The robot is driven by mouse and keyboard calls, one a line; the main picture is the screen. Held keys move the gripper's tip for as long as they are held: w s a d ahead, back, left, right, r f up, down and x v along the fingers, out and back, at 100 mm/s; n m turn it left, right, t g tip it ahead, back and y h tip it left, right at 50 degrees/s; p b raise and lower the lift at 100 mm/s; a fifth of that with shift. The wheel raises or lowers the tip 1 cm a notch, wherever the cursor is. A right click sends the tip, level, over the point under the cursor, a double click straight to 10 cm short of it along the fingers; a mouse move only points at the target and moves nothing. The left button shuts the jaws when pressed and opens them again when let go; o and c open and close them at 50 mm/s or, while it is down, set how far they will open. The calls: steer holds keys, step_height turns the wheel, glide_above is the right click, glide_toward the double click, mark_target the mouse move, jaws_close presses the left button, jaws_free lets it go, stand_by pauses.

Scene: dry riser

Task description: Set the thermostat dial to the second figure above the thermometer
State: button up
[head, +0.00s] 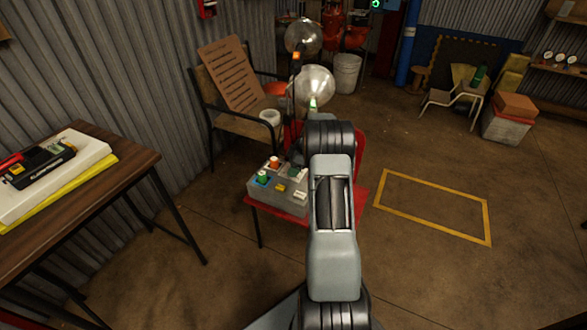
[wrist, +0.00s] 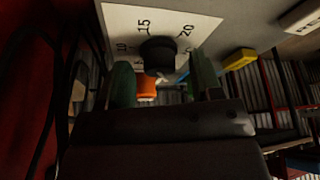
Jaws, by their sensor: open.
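The thermostat dial (wrist: 158,54) is a dark round knob on a white scale plate (wrist: 180,20) in the wrist view. The figures 10, 15 and 20 show around it, partly cut off or dim. My gripper (wrist: 164,82) is open, with one dark green finger on each side of the dial. I cannot tell whether the fingers touch it. The dial's pointer direction is not clear. I cannot make out the thermometer or its reading. In the head view, a grey control box (head: 262,193) stands beside my arm, which hides my gripper.
The box has coloured knobs and a yellow switch (head: 281,187), and stands on a red surface (head: 283,215). A wooden table (head: 125,175) is at left. A chair (head: 238,120) stands behind the box. Open floor with a yellow outline (head: 432,232) lies to the right.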

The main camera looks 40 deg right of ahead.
steer(key=shift+f, duration=0.1)
steer(key=c, duration=0.9)
steer(key=shift+o, duration=0.2)
